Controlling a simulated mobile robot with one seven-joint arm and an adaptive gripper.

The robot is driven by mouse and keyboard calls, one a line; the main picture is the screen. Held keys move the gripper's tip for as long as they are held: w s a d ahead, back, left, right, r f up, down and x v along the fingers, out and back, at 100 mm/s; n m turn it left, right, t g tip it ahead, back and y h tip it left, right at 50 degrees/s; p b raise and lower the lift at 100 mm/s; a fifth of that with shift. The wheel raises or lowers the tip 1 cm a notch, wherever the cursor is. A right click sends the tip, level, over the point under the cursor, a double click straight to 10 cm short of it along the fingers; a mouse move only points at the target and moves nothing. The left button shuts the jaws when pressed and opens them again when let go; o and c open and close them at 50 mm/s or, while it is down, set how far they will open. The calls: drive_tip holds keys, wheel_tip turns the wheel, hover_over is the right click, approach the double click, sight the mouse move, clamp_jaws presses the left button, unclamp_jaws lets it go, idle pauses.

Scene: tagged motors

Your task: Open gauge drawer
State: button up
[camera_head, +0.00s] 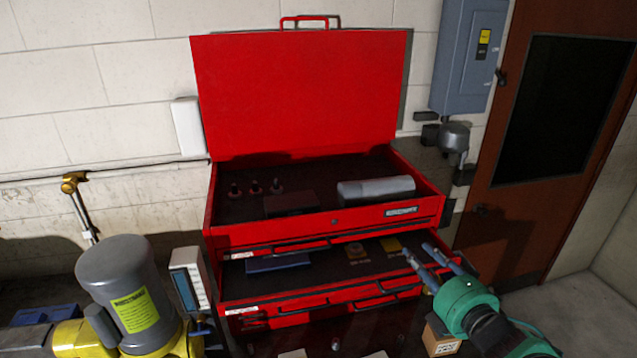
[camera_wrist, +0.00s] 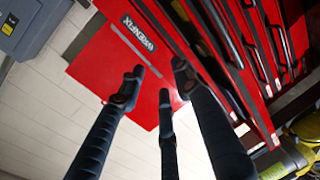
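The red tool chest (camera_head: 300,95) stands against the wall with its lid raised. Below its top tray, a drawer (camera_head: 245,296) is pulled partly out. I cannot tell whether a finger touches the drawer.
The top tray holds a grey cylinder (camera_head: 376,190) and several small dark pieces. A grey motor (camera_head: 125,290) with a yellow label stands at the lower left. A small cardboard box (camera_head: 440,340) is under my wrist. A brown door (camera_head: 550,140) is at the right.

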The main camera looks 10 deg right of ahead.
drive_tip(key=w+d+n+y+p, duration=0.1)
drive_tip(key=d+n+p, duration=0.1)
drive_tip(key=d+p, duration=0.4)
drive_tip(key=s+f+n+g+y+p, duration=0.1)
drive_tip(key=s+f+y+p, duration=0.4)
drive_tip(key=s, duration=0.8)
drive_tip(key=shift+s+d+f+p, duration=0.25)
drive_tip(key=shift+d+f+p, duration=0.2)
drive_tip(key=shift+f+p, duration=0.4)
drive_tip(key=shift+w+a, duration=0.1)
drive_tip(key=shift+w, duration=0.1)
drive_tip(key=p, duration=0.2)
approach(402, 276)
drive_tip(key=shift+x, duration=2.15)
drive_tip(key=shift+c, duration=0.3)
